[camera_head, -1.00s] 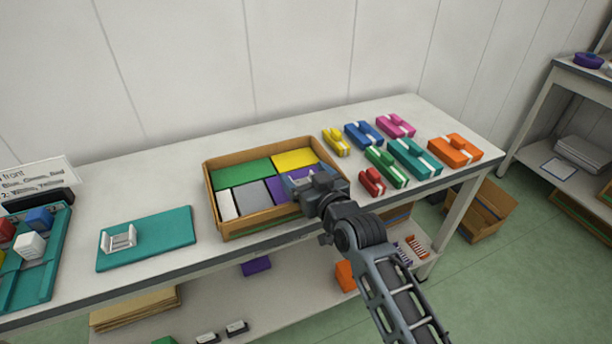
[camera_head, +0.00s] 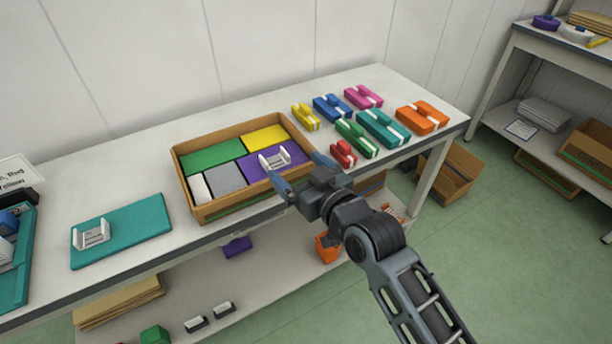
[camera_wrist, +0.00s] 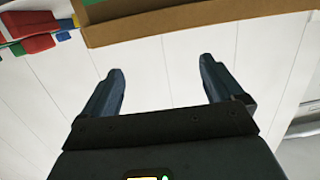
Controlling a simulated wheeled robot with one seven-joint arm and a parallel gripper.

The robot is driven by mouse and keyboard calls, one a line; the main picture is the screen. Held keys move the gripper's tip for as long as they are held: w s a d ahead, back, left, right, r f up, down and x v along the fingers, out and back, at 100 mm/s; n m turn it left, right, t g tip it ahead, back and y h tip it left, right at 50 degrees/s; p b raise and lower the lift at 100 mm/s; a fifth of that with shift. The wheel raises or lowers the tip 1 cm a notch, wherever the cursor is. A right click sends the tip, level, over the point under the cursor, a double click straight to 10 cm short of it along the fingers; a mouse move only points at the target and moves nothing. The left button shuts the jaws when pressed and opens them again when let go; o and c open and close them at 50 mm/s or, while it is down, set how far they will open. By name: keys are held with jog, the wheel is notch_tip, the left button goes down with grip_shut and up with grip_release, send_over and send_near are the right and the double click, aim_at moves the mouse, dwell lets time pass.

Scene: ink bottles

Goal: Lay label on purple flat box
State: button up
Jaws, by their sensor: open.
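The purple flat box (camera_head: 255,172) lies in the front right part of an open cardboard box (camera_head: 215,209). A white label piece with raised sides (camera_head: 275,158) rests on top of it. A similar white piece (camera_head: 91,235) sits on a teal mat (camera_head: 145,231) at the left of the table. My gripper (camera_head: 303,174) is open and empty, just off the cardboard box's front right corner. In the wrist view its two fingers (camera_wrist: 161,88) are wide apart with nothing between them, and the cardboard box edge (camera_wrist: 190,22) shows above them.
Green (camera_head: 212,157), yellow (camera_head: 265,138), grey (camera_head: 224,178) and white (camera_head: 198,188) blocks share the cardboard box. Several coloured banded boxes, such as the red one (camera_head: 344,153) and orange one (camera_head: 421,117), stand to its right. A teal tray (camera_head: 22,285) is at far left.

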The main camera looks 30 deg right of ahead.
jog(key=shift+s+r, duration=0.2)
jog(key=shift+s, duration=0.95)
jog(key=s+f+g, duration=0.1)
jog(key=s+f, duration=0.1)
jog(key=s, duration=0.8)
jog(key=s+f, duration=0.2)
jog(key=s, duration=0.9)
jog(key=r+v, duration=0.1)
jog(key=v, duration=0.8)
jog(key=a+r+v, duration=0.1)
jog(key=r+v, duration=0.1)
jog(key=v, duration=0.7)
jog(key=shift+w+a+r+m+g+h, duration=0.2)
jog(key=shift+r+m+g+h, duration=0.1)
jog(key=shift+r+h, duration=0.1)
